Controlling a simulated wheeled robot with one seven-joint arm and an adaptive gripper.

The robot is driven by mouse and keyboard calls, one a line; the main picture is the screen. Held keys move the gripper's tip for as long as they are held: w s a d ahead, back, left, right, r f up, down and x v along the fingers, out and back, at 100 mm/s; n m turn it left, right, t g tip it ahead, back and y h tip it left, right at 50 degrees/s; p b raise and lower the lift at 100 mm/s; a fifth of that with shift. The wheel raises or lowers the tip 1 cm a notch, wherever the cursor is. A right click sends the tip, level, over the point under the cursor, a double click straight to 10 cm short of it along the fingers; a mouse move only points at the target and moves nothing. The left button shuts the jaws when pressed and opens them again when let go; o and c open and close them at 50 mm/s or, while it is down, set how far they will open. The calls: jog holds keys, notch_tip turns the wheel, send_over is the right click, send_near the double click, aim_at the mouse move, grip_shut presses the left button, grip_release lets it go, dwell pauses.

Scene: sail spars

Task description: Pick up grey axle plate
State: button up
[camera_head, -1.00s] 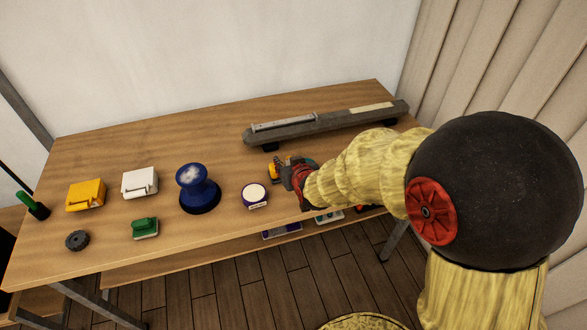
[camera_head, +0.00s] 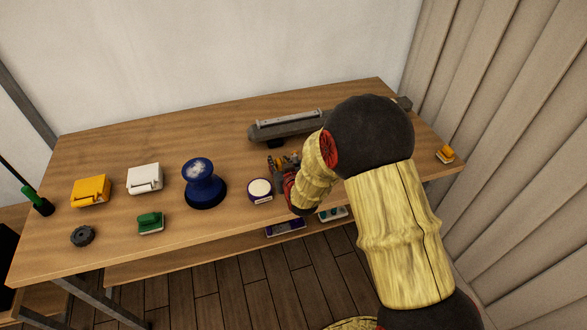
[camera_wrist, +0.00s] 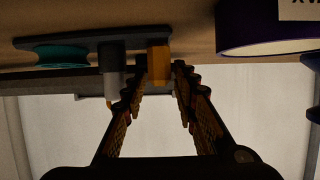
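A dark grey plate (camera_wrist: 75,42) is in the wrist view, which shows the table upside down. It bears a teal disc (camera_wrist: 62,55), a grey post (camera_wrist: 112,68) and an orange block (camera_wrist: 158,62). It appears to be the axle plate. My gripper (camera_wrist: 161,75) is open, its two fingers apart with the orange block showing between their tips. I cannot tell whether they touch it. In the head view my gripper (camera_head: 281,167) is low over the table, right of the purple-and-white tin (camera_head: 260,190); the plate is mostly hidden there.
The tin (camera_wrist: 265,38) is close to my fingers. A long grey beam (camera_head: 290,128) with a silver rod lies behind. A blue spool (camera_head: 203,184), white box (camera_head: 145,179), yellow box (camera_head: 90,191), green block (camera_head: 151,222) and dark wheel (camera_head: 82,236) stand left.

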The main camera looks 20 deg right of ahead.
jog(key=shift+w+f, duration=0.1)
jog(key=shift+w, duration=0.3)
jog(key=shift+c, duration=0.5)
grip_shut()
